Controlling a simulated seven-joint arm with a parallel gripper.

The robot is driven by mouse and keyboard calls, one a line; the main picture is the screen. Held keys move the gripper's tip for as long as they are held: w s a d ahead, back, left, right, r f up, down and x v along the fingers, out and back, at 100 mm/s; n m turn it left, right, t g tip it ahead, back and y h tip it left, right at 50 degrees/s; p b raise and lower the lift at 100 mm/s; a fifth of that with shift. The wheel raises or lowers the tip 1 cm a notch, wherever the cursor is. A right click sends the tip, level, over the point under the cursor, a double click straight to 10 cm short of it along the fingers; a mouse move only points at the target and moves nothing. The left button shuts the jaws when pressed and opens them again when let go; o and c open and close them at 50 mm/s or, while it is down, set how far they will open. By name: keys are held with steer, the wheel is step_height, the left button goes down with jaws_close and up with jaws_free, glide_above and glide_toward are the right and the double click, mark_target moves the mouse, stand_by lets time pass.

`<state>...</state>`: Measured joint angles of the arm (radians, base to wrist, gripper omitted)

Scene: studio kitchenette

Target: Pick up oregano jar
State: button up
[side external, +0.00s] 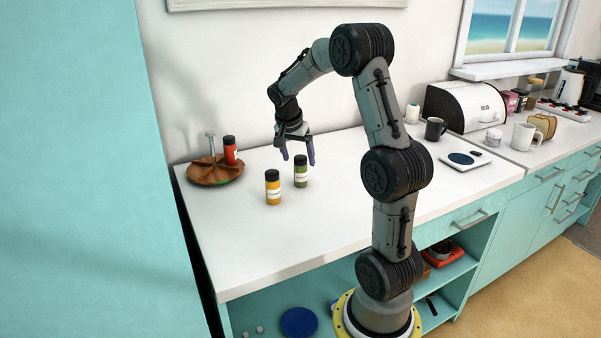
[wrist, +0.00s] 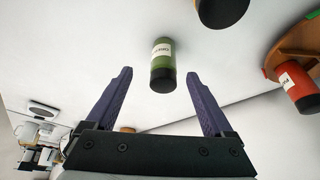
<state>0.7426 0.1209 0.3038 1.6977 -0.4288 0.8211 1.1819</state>
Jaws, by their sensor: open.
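A green jar with a white label and a black lid (side external: 301,172) stands on the white counter. Its label is too small to read for certain, but its green contents fit oregano. My gripper (side external: 298,160) is open and empty, close to the green jar and above the counter. In the wrist view the green jar (wrist: 163,65) shows beyond and between the two purple fingers (wrist: 158,80), apart from both.
A yellow jar (side external: 273,188) stands just left of the green one. A wooden rack (side external: 208,175) holding a red jar (side external: 230,150) is farther left. A dark mug (side external: 434,129) and a scale (side external: 466,159) are to the right. The front of the counter is clear.

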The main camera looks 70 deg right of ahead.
mark_target(300, 172)
steer(key=x, duration=0.8)
steer(key=shift+w+d, duration=0.15)
steer(key=shift+w, duration=0.2)
steer(key=shift+c, duration=0.2)
jaws_close()
